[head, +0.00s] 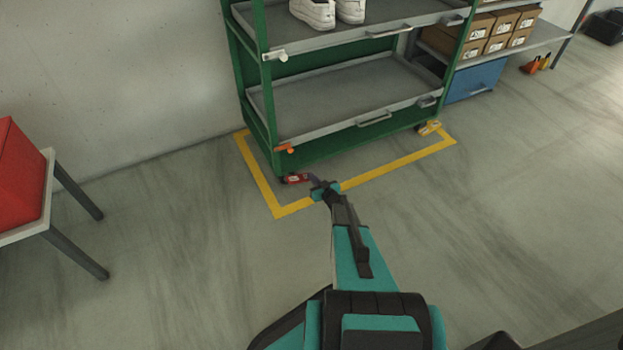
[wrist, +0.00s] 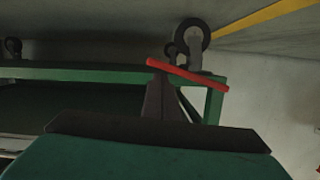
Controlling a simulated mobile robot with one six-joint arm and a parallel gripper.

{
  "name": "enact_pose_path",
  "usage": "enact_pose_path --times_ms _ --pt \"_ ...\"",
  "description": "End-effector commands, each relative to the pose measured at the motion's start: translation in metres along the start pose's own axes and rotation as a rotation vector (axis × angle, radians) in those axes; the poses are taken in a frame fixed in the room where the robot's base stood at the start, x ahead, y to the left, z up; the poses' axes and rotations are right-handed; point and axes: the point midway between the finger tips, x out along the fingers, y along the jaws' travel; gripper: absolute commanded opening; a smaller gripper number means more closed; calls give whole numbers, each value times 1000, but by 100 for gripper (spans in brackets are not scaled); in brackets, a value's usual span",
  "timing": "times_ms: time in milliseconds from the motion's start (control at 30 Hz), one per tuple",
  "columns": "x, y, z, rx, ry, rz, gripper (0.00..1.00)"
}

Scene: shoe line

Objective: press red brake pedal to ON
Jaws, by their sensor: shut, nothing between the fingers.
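The red brake pedal (head: 296,178) sits low at the near left corner of the green cart, by the floor. In the wrist view the pedal (wrist: 187,74) shows edge-on as a thin red bar beside a caster wheel. My gripper (head: 312,180) is low, just right of the pedal in the head view. In the wrist view my shut, empty fingers (wrist: 160,85) reach up to the bar and overlap its left part. I cannot tell whether they touch it or whether the pedal is up or down.
The green cart (head: 262,95) stands inside yellow floor tape (head: 375,176), with white shoes (head: 313,12) on its upper tray. A yellow pedal (head: 430,128) is at its right corner. A table with a red bin (head: 18,172) stands left. The floor between is clear.

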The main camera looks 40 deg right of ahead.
Motion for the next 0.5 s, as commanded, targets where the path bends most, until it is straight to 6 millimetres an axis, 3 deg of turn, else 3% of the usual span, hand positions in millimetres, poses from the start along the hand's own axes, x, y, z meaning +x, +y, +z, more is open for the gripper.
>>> enact_pose_path --times_ms 433,500 --pt "-9 5 -42 -1 2 -2 0" --pt "-22 6 -38 0 1 0 0"
